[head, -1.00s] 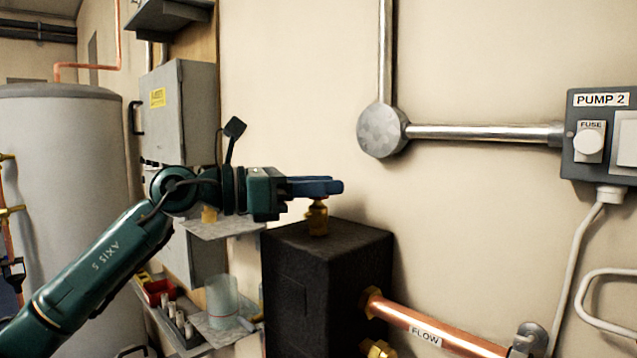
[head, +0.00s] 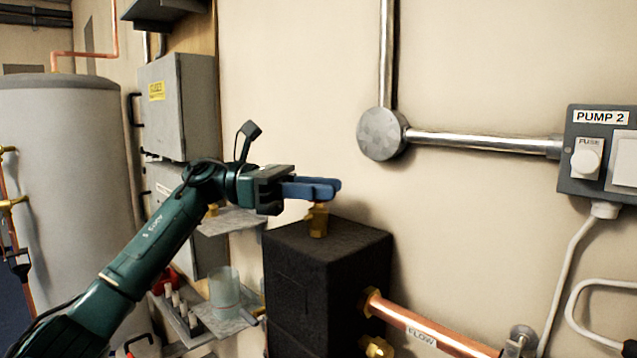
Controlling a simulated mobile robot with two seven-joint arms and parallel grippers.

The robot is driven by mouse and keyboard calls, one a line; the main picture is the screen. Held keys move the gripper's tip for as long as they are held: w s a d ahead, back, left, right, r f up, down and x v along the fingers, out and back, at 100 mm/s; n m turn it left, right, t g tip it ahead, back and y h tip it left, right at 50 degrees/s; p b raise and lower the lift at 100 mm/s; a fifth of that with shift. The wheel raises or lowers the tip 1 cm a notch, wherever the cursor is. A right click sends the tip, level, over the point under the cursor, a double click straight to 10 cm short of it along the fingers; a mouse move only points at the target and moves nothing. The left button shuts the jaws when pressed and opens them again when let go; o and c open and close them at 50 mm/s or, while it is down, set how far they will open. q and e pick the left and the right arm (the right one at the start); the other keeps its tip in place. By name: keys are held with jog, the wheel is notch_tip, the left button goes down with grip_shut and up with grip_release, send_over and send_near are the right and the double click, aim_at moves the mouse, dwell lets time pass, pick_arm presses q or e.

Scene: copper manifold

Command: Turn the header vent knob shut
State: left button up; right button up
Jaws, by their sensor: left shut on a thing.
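The header vent (head: 318,222) is a small brass fitting standing upright on top of the black header block (head: 325,260). My left gripper (head: 325,189) comes in level from the left, with its blue fingers at the top of the vent. The fingers are shut on the vent knob, which they hide. My right gripper is not in view.
A copper pipe labelled FLOW (head: 430,330) leaves the block to the lower right. A grey PUMP 2 box (head: 600,150) and metal conduit (head: 480,143) are on the wall. A shelf with a clear beaker (head: 225,290) stands left of the block. The wall above the gripper is clear.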

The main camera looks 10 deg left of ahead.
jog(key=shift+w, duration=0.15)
pick_arm(q)
jog(key=o, duration=0.9)
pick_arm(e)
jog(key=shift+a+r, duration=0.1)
pick_arm(q)
jog(key=shift+o, duration=0.2)
jog(key=shift+a, duration=0.1)
jog(key=a+b, duration=0.1)
jog(key=a, duration=1.2)
jog(key=shift+w+b, duration=0.3)
jog(key=shift+b, duration=0.1)
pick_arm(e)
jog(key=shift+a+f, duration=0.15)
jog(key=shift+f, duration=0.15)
